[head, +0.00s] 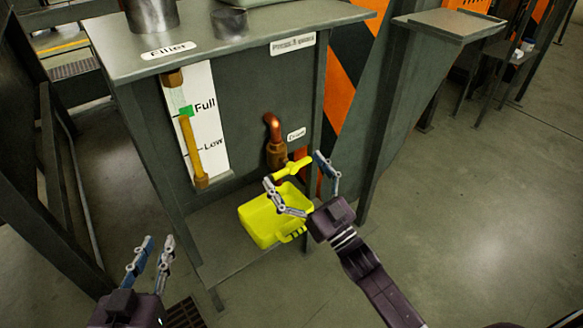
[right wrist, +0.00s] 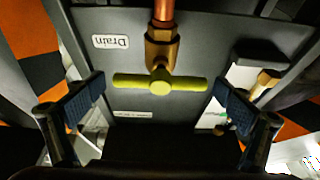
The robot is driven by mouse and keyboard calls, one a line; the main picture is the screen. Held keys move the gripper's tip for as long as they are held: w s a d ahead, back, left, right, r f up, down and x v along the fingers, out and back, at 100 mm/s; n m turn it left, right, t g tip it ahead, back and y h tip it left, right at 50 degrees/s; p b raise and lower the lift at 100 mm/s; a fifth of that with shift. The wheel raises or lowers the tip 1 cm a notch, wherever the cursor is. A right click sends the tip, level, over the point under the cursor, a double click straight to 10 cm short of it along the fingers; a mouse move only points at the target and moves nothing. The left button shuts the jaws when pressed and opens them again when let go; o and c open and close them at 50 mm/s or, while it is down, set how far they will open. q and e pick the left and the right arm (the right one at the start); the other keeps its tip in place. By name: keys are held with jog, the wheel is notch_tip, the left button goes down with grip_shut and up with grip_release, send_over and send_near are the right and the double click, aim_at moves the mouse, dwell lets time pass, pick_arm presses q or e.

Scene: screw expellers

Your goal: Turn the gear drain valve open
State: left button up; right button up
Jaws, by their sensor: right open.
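The drain valve has a yellow bar handle (head: 294,168) on a brass body (head: 276,153) with a copper pipe above it, beside a label reading Drain (head: 296,134). In the right wrist view the yellow handle (right wrist: 160,84) lies crosswise below the brass body (right wrist: 161,50). My right gripper (head: 298,178) is open, with one finger beyond each end of the handle. Neither finger appears to touch it. My left gripper (head: 152,256) is at the lower left, away from the valve, its fingers apart and empty.
A yellow container (head: 262,221) sits on the low shelf under the valve. A level gauge (head: 195,125) marked Full and Low is on the panel left of the valve. The cabinet leg (head: 208,298) stands near my left gripper. Open floor (head: 470,220) lies to the right.

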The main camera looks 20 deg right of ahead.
jog(key=shift+w+a+r, duration=0.1)
jog(key=shift+w, duration=0.2)
jog(key=c, duration=1.2)
jog(key=shift+o, duration=0.2)
